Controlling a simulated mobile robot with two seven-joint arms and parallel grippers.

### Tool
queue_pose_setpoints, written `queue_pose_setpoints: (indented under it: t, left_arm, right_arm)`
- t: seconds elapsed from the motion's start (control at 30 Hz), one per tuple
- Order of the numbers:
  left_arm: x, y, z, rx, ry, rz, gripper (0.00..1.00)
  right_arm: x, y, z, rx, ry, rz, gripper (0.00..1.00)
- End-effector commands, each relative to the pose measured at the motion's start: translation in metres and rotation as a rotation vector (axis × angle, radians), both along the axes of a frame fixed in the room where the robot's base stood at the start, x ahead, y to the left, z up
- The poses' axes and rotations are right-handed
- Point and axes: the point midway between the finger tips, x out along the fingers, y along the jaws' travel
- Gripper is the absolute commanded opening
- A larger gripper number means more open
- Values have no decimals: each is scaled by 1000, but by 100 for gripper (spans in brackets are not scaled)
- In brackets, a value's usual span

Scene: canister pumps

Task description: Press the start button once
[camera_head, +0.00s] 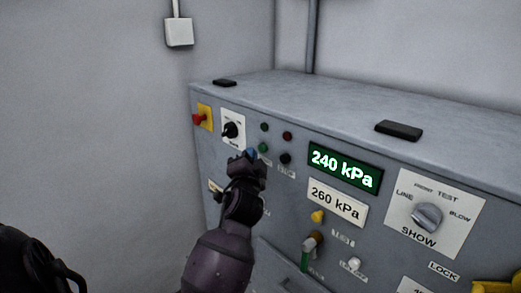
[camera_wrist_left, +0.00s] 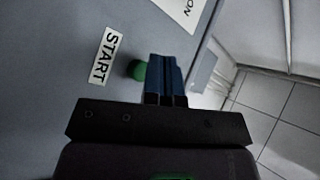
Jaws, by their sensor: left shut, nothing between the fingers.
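The green start button (camera_head: 263,147) is on the grey panel front, just right of my left gripper's tip in the head view. In the left wrist view the green button (camera_wrist_left: 136,70) sits beside a white label reading START (camera_wrist_left: 104,55). My left gripper (camera_head: 251,154) is shut and empty, with its blue fingertips close to the button. In the left wrist view the shut fingers (camera_wrist_left: 163,60) cover the button's right edge. I cannot tell whether they touch it. My right gripper is not in view.
A black stop button (camera_head: 285,158), a red lamp (camera_head: 287,136) and a dark green lamp (camera_head: 264,127) are close by. A rotary switch (camera_head: 231,130) and a red knob (camera_head: 198,119) are to the left. A green display (camera_head: 345,168) reads 240 kPa.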

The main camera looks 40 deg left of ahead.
Motion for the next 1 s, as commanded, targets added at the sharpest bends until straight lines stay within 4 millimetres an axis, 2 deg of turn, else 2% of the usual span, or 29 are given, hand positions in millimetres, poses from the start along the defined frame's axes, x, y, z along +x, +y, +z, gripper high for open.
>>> queue_pose_setpoints:
  t: [0.23, 1.0]
  left_arm:
    - [7, -1, 0, 0, 0, 0, 0]
    - [11, -1, 0, 0, 0, 0, 0]
  right_arm:
    - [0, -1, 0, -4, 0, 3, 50]
    - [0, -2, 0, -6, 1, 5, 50]
